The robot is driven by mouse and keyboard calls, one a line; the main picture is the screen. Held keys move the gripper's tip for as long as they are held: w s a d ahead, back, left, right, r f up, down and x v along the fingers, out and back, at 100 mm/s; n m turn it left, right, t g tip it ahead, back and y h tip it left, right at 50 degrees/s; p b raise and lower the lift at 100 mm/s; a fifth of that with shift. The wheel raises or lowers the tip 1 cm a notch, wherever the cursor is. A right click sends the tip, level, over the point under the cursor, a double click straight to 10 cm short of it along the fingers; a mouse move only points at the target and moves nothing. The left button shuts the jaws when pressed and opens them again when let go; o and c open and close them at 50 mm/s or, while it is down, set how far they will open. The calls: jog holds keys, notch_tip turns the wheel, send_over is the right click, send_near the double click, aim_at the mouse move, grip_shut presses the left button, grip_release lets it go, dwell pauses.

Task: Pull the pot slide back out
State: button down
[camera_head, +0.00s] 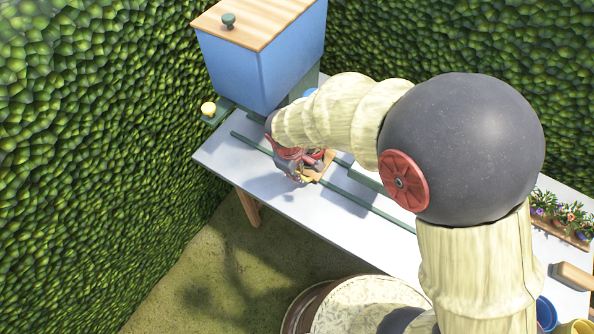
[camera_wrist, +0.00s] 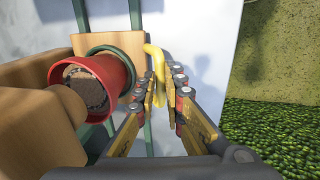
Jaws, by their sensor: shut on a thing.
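The pot slide (camera_wrist: 88,42) is a wooden board on the green rails of a white table. It also shows in the head view (camera_head: 327,166), partly behind my gripper. A red pot (camera_wrist: 122,85) with dark soil stands on the slide by a green ring. A curved yellow handle (camera_wrist: 154,52) sticks out at the slide's right side in the wrist view. My gripper (camera_wrist: 159,77) is shut on this handle, with one finger on each side of it. In the head view my gripper (camera_head: 303,166) is low over the rails, and the pot is hard to make out.
A blue hopper (camera_head: 245,70) with a wooden lid stands at the table's far end, above the rails (camera_head: 370,207). Hedges close in behind and left. The table's near side (camera_head: 310,210) is clear.

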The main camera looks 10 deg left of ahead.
jog(key=shift+d, duration=0.1)
jog(key=s+d, duration=0.1)
jog(key=d, duration=0.2)
jog(key=s+d+p, duration=0.1)
jog(key=d, duration=0.2)
jog(key=s+d+p, duration=0.1)
jog(key=d, duration=0.2)
jog(key=shift+s, duration=0.4)
jog(key=c, duration=1.9)
grip_release()
notch_tip(320, 180, up, 12)
jog(key=s, duration=0.2)
jog(key=shift+a, duration=0.45)
jog(key=shift+f, duration=0.1)
